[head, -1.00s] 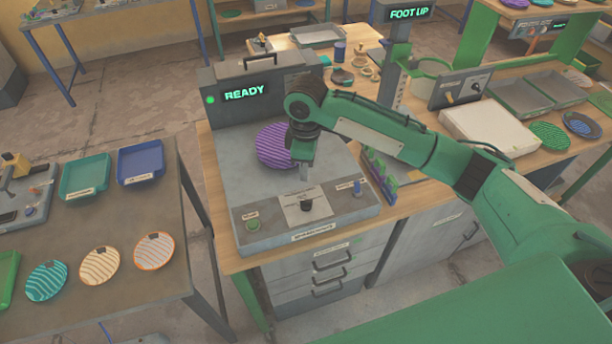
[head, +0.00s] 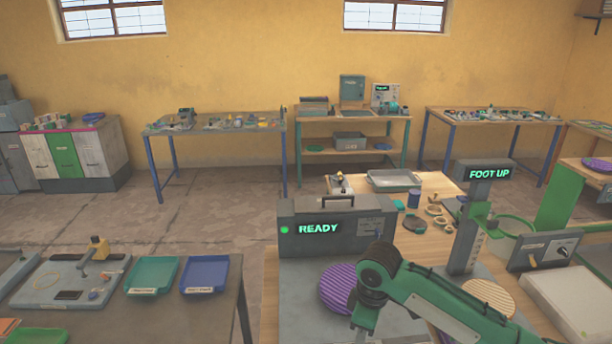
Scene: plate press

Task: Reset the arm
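My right arm (head: 440,300) is green and comes in from the lower right. Its wrist bends down over the grey machine with the READY display (head: 318,229). My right gripper (head: 364,318) points down beside a purple striped plate (head: 340,288) and overlaps its right side in the picture. The fingertips run to the bottom edge, so I cannot tell whether they are open or shut. My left gripper is not in the head view.
A press with a FOOT UP sign (head: 489,173) stands to the right, near a beige striped plate (head: 490,294). A green tray (head: 152,276) and a blue tray (head: 205,274) lie on the left table. More benches line the back wall.

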